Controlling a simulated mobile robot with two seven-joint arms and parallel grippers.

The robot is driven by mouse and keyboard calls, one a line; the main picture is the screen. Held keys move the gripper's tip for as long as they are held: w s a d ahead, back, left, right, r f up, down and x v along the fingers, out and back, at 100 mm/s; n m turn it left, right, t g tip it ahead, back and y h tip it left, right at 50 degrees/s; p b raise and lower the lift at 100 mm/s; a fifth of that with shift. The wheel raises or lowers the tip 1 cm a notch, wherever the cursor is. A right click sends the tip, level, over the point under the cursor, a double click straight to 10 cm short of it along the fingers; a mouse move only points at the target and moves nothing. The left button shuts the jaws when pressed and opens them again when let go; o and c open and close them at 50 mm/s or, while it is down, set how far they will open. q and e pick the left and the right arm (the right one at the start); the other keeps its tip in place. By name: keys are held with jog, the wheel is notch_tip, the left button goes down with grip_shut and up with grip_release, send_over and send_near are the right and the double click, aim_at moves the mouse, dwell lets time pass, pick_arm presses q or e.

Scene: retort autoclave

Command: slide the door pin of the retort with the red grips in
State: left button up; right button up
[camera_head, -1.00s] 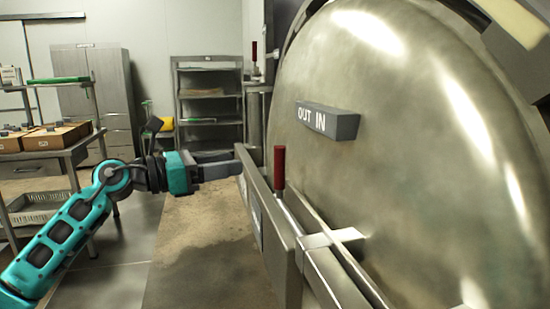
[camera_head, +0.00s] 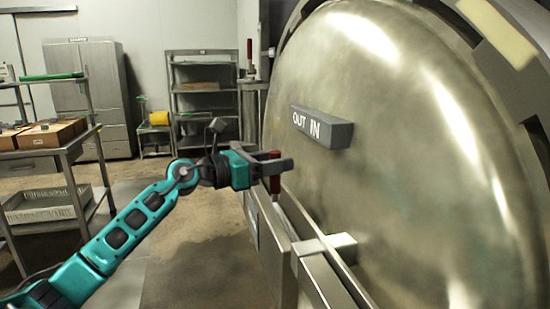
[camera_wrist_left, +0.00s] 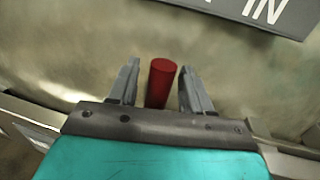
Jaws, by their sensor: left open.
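The retort's big round steel door (camera_head: 400,150) fills the right of the head view. Its door pin carries an upright red grip (camera_head: 274,182), partly hidden by my left gripper (camera_head: 278,170). In the left wrist view the red grip (camera_wrist_left: 161,82) stands between the two open fingers of my left gripper (camera_wrist_left: 160,85), with a gap on each side. The grey OUT IN label block (camera_head: 322,129) sits on the door above and to the right of the gripper. My right gripper is not in view.
A second red grip (camera_head: 249,50) shows farther back. A steel bar and bracket (camera_head: 310,245) run along the front of the door. A shelf rack (camera_head: 203,88) and a table with cardboard boxes (camera_head: 50,135) stand behind. The floor at left centre is clear.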

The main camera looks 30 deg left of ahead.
pick_arm(q)
jog(key=shift+w+d, duration=0.1)
jog(key=shift+w, duration=0.05)
grip_shut()
dwell(0.4)
